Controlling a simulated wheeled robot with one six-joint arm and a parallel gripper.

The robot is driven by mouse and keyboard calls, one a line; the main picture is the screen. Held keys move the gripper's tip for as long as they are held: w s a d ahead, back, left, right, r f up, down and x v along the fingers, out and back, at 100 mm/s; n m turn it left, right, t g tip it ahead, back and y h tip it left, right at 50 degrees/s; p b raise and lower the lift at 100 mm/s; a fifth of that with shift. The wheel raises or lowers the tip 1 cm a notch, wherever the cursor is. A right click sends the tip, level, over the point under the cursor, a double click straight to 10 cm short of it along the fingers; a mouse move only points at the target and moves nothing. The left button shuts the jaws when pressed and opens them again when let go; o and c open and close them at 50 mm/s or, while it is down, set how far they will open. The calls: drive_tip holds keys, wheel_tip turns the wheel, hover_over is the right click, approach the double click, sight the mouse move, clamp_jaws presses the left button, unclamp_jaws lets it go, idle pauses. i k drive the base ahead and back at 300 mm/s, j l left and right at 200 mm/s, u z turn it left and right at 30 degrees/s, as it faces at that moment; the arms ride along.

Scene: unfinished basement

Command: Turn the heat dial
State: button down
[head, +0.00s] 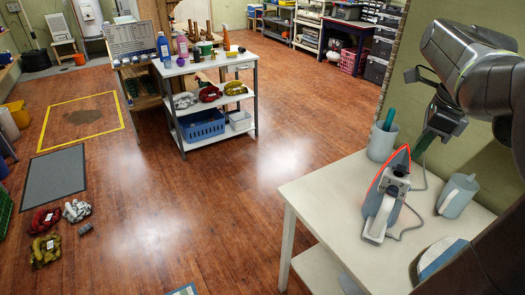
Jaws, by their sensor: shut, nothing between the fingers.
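An iron (377,212) with a red-edged soleplate and a grey body lies on the white table (318,205) at the lower right of the head view. A small dark round part (399,170) on its body may be the heat dial; it is too small to be sure. A cord runs from the iron across the table. My gripper (424,143) is shut and empty. It hangs above and behind the iron, near its pointed end, and appears apart from it. The fingertips are small and partly hard to make out.
A grey mug (381,144) holding a teal-handled item stands behind the iron. Another grey mug (457,196) is to its right. A round blue-and-white object (440,258) lies near the front, partly hidden by my arm. A wall rises behind the table.

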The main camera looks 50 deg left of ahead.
sight(393, 191)
drive_tip(key=k+j+u, duration=0.15)
drive_tip(key=u, duration=0.2)
drive_tip(key=k+j+u, duration=0.35)
drive_tip(key=j+z, duration=0.3)
drive_tip(key=k+j+z, duration=0.2)
drive_tip(key=j+z, duration=0.15)
drive_tip(key=j, duration=0.15)
drive_tip(key=k+j+z, duration=0.15)
drive_tip(key=j+z, duration=0.15)
drive_tip(key=j, duration=0.1)
